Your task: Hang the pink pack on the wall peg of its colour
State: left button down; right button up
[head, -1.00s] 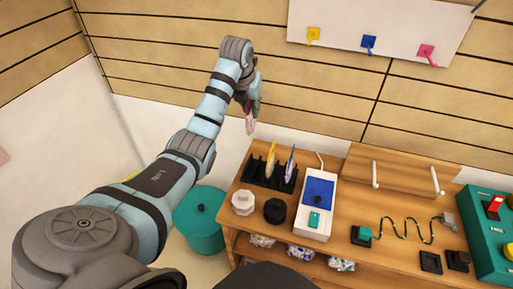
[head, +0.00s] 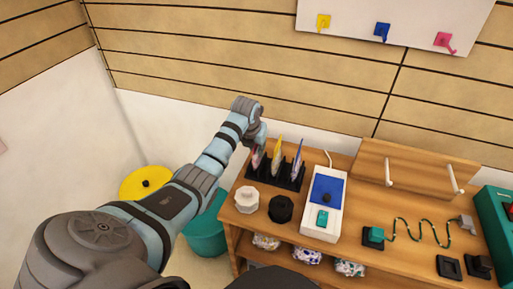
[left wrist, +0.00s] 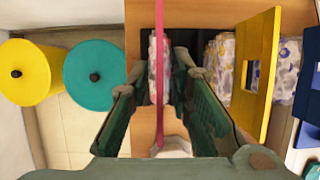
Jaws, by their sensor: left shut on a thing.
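The pink pack (head: 258,158) is at the left end of the black rack (head: 262,178), left of a yellow pack (head: 276,155) and a blue pack (head: 298,160). My left gripper (head: 259,143) is over it. In the left wrist view the pink pack (left wrist: 159,90) shows edge-on between the two green fingers (left wrist: 159,100), which are shut on it. I cannot tell whether its lower end sits in the rack. The pink peg (head: 444,41) is on the white wall board (head: 412,22), at its right. My right gripper is out of view.
A yellow peg (head: 322,21) and a blue peg (head: 382,31) share the board. A white knob (head: 246,198), a black knob (head: 280,208) and a white device (head: 323,215) stand on the wooden table near the rack. A teal bin (head: 205,235) and a yellow bin (head: 145,182) are at the left.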

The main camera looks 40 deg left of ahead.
pick_arm(q)
jog(key=shift+f+b, duration=0.2)
jog(key=shift+b, duration=0.1)
jog(key=c, duration=1.7)
grip_release()
jog(key=shift+o, duration=1.2)
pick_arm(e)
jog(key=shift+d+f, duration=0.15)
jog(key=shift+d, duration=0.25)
pick_arm(q)
jog(key=shift+r, duration=0.1)
jog(key=p+v, duration=0.6)
jog(key=v, duration=0.8)
jog(key=shift+r, duration=0.2)
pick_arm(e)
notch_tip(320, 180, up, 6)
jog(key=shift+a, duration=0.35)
